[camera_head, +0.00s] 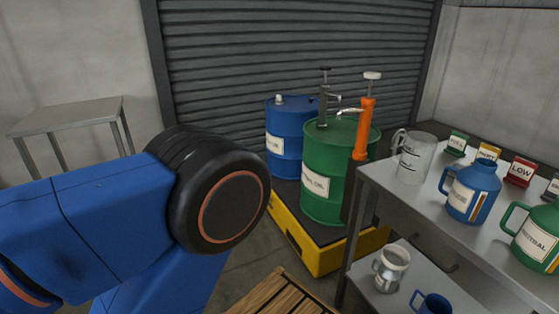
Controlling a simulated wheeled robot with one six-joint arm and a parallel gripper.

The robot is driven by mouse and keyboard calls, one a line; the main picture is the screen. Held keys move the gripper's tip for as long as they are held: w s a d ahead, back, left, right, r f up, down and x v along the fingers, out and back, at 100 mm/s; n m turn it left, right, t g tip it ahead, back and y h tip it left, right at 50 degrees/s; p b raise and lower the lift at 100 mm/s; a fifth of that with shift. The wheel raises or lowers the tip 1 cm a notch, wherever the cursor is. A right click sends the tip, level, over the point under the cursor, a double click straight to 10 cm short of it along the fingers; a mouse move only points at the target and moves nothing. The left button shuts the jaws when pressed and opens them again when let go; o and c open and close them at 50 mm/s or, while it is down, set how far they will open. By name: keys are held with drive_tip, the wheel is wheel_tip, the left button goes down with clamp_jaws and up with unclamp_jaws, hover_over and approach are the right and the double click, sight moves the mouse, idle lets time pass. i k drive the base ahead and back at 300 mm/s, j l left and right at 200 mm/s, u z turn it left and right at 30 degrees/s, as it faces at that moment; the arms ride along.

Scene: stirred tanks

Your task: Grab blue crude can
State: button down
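A blue can (472,191) with a side handle and a white label stands upright on the top of the grey metal bench (420,206) at the right. The print on its label is too small to read surely. A green can (541,238) labelled "NEUTRAL" stands to its right, cut off by the picture edge. My blue arm fills the lower left, well apart from the blue can. My gripper is out of view, so its opening and what it may hold are hidden.
A clear jug (415,158) and small coloured signs (519,171) stand on the bench. A metal jug (391,269) and blue mug (433,304) are below. A green drum (325,200) and blue drum (288,160) stand on a yellow pallet (318,262). A wooden pallet (270,297) lies in front.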

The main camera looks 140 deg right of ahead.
sight(476, 187)
drive_tip(key=i+l+u, duration=0.1)
drive_tip(key=u, duration=0.25)
drive_tip(key=l+u, duration=0.5)
drive_tip(key=u, duration=4.45)
drive_tip(key=k+l, duration=0.05)
